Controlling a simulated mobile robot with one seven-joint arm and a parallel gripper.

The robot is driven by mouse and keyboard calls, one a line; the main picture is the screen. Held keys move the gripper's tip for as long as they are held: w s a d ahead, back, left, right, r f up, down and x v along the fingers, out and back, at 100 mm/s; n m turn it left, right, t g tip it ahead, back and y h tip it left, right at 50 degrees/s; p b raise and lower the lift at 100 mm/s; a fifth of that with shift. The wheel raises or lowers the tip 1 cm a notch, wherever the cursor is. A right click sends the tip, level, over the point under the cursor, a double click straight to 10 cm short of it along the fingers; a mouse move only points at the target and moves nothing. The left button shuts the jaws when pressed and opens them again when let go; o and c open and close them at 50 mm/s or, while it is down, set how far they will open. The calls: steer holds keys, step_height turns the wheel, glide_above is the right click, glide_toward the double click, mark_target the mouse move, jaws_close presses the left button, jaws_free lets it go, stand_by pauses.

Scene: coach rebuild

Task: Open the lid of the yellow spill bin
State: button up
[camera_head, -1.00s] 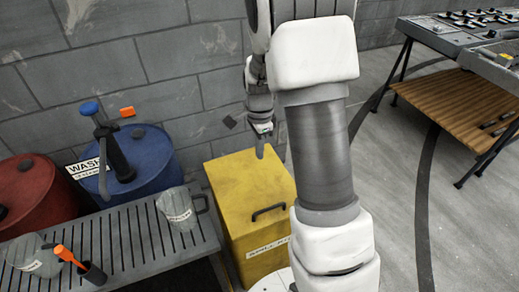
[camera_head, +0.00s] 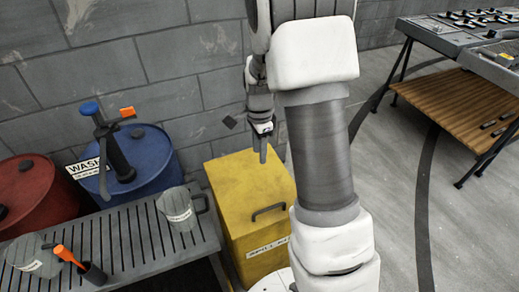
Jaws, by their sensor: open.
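The yellow spill bin (camera_head: 236,196) stands on the floor in the middle of the view, against the grey block wall. Its lid looks closed. A dark handle (camera_head: 269,211) sits at the lid's front edge, and a white label is on the front face below it. My gripper (camera_head: 263,158) points down over the back part of the lid, behind the handle and apart from it. It is open and holds nothing that I can see. My arm hides the bin's right side.
A grey slatted bench (camera_head: 124,232) with a grey jug (camera_head: 178,210) stands close to the bin's left. A blue drum (camera_head: 150,165) and a red drum (camera_head: 38,190) stand behind it. A wooden-shelved table (camera_head: 455,110) is at the right, with clear floor before it.

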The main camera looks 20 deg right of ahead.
step_height(320, 180, up, 17)
steer(key=p, duration=0.2)
steer(key=shift+r, duration=0.2)
stand_by(0.4)
